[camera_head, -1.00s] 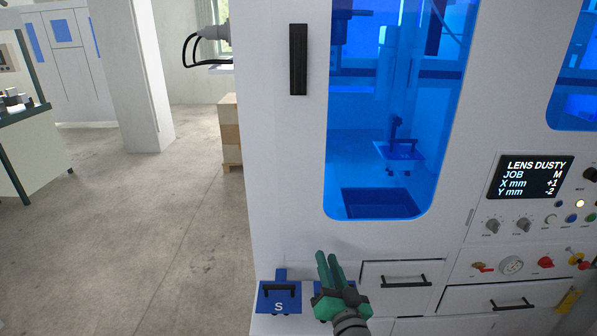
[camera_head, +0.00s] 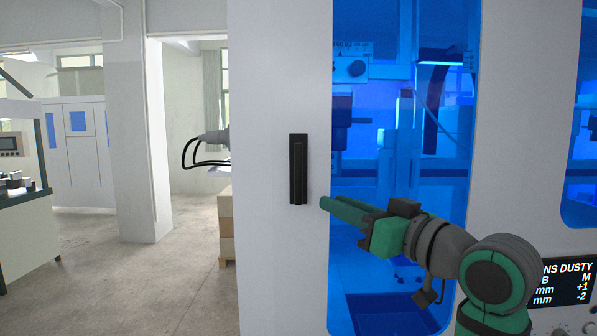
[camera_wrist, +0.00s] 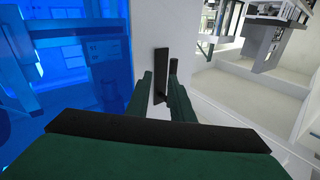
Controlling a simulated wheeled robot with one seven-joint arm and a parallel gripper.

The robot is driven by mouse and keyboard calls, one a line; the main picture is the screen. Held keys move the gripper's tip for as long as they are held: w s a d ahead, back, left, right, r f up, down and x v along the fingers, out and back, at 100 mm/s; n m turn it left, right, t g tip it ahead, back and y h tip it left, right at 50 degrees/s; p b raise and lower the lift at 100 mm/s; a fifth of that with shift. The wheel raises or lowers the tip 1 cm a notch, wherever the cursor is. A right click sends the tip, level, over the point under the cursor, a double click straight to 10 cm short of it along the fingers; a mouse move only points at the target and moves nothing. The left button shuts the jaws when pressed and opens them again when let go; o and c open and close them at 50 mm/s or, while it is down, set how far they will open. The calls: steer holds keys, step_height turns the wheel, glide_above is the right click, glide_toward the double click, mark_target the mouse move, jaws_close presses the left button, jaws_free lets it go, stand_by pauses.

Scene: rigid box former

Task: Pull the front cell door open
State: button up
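The front cell door (camera_head: 270,110) is a white panel with a tall blue window (camera_head: 390,150), and it looks shut. Its black vertical bar handle (camera_head: 298,168) is left of the window. My gripper (camera_head: 322,204) points left across the window, its fingertips just right of the handle's lower end in the head view. In the wrist view my gripper (camera_wrist: 163,72) is open, and the handle (camera_wrist: 161,72) shows in the gap between the green fingers. Whether the tips are around the handle or short of it I cannot tell.
A display panel (camera_head: 565,282) is at lower right, partly behind my arm. Left of the cell, the floor (camera_head: 170,275) is open. Stacked boxes (camera_head: 226,225) and a pillar (camera_head: 142,130) stand farther back. Machinery shows dimly behind the blue window.

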steer(key=n+g, duration=0.1)
steer(key=n, duration=0.1)
glide_toward(301, 171)
steer(key=x, duration=1)
steer(key=shift+w+a, duration=0.25)
steer(key=shift+w, duration=0.05)
steer(key=shift+c, duration=0.4)
jaws_close()
